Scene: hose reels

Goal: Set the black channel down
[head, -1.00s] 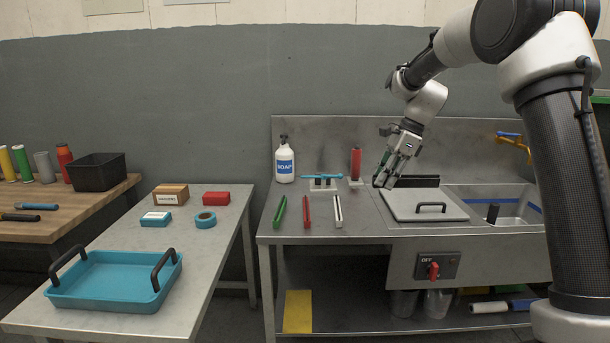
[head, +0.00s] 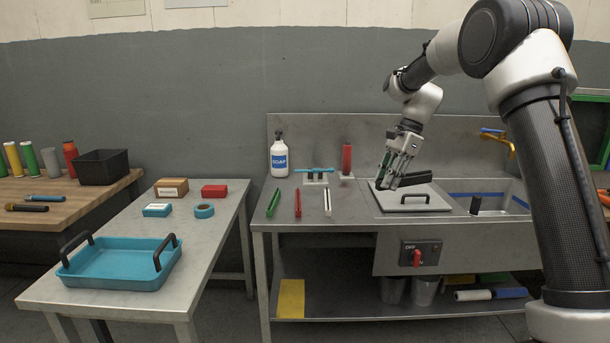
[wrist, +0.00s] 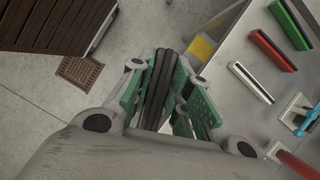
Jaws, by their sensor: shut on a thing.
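The black channel (head: 417,178) is a dark bar in my gripper (head: 388,182), above the grey sink cover with a black handle. It tilts a little, its right end higher, and appears clear of the cover. In the wrist view the channel (wrist: 159,88) lies between the green-padded fingers of my gripper (wrist: 160,85), which are shut on it. A green channel (head: 273,203), a red channel (head: 298,203) and a white channel (head: 327,203) lie side by side on the steel bench, left of my gripper.
The steel bench (head: 350,215) also bears a soap bottle (head: 279,158), a red cylinder (head: 347,158) and a blue tool on a stand (head: 314,172). The sink cover (head: 410,202) adjoins an open basin (head: 490,202). Bare steel shows right of the white channel.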

